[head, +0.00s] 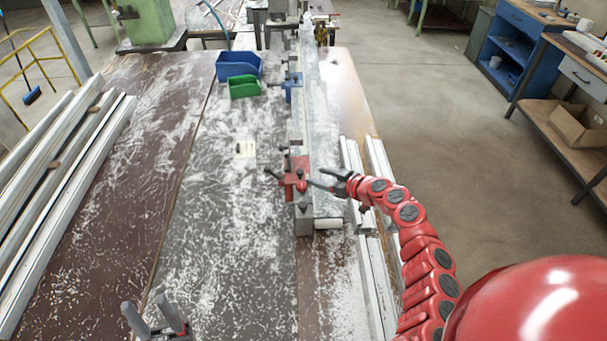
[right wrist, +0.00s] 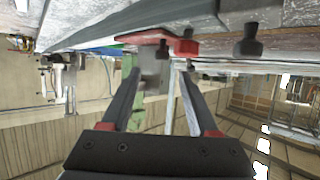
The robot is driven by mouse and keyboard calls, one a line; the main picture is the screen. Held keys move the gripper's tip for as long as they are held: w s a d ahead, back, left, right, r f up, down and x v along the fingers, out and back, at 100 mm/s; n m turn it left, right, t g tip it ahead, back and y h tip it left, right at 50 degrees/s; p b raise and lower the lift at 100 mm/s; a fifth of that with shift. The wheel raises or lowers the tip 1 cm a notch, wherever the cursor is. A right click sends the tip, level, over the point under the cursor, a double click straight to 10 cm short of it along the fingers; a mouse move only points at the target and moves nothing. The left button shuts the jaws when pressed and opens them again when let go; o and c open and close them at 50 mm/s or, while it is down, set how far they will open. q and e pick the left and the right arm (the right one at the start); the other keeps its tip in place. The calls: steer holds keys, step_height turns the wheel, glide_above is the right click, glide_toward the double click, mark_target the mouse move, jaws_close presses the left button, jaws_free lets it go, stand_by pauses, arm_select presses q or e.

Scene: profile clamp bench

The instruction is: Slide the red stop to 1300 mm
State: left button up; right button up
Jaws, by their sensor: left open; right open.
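The red stop (head: 297,174) sits near the close end of the long metal rail (head: 318,120). A dark-tipped lever sticks out at its left. In the right wrist view the red stop (right wrist: 185,46) lies just beyond the fingertips, with a grey block (right wrist: 152,75) showing between them. My right gripper (head: 324,179) is open at the right side of the stop; I cannot tell whether it touches. Its spread fingers also show in the right wrist view (right wrist: 158,72). My left gripper (head: 151,307) is open and empty, low over the bench's near left. Scale marks are not readable.
A blue clamp (head: 291,86) sits farther along the rail. Blue (head: 238,66) and green (head: 244,88) bins stand left of it. Loose profiles (head: 60,180) lie at the left, more right of the rail.

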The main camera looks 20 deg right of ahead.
mark_target(301, 172)
steer(key=x, duration=0.5)
steer(key=shift+a+r, duration=0.1)
steer(key=shift+r, duration=0.05)
steer(key=shift+w, duration=0.35)
steer(key=shift+w+a+f, duration=0.6)
steer(key=shift+w, duration=0.05)
jaws_close()
stand_by(0.6)
